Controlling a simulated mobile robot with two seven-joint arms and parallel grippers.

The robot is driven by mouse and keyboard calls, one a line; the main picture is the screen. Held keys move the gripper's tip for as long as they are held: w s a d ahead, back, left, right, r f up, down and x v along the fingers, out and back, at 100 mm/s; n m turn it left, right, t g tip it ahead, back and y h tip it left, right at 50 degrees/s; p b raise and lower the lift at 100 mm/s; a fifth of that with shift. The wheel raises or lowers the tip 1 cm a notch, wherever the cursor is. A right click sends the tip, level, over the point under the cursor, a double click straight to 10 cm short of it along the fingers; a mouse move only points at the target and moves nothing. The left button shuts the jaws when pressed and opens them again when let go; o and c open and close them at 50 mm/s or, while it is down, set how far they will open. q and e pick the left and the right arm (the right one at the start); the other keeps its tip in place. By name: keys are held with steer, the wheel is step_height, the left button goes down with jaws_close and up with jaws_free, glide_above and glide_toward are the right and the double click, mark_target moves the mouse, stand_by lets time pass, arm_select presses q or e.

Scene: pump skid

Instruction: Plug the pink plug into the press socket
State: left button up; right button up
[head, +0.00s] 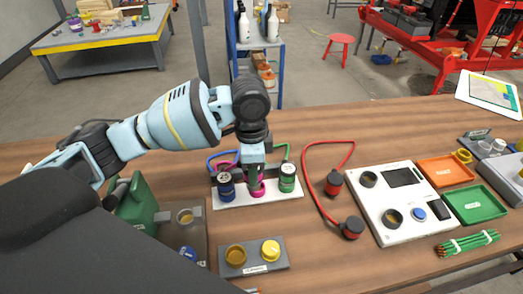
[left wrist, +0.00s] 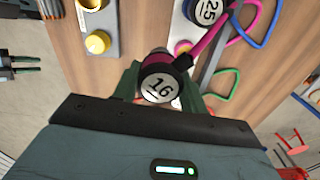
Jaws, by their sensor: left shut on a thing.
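The pink plug (left wrist: 162,84), with a dark cap marked 16 and a pink cable, is between the fingers of my left gripper (left wrist: 160,88) in the left wrist view. In the head view my left gripper (head: 255,178) points down over the middle of a white board (head: 288,204), shut on the plug, with pink (head: 258,192) showing below the fingers. A blue plug (head: 226,186) and a green plug (head: 288,180) stand on either side. No socket is legibly marked press.
Two red plugs (head: 333,183) on a red cable lie right of the board. A white console (head: 407,204), orange tray (head: 445,171) and green tray (head: 474,203) are farther right. Bare wood lies behind the console.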

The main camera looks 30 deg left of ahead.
arm_select(q)
steer(key=s+d+n, duration=0.1)
steer(key=s+n, duration=0.7)
steer(key=n, duration=0.3)
steer(key=shift+d+n, duration=0.25)
steer(key=shift+n, duration=0.15)
steer(key=shift+s, duration=0.1)
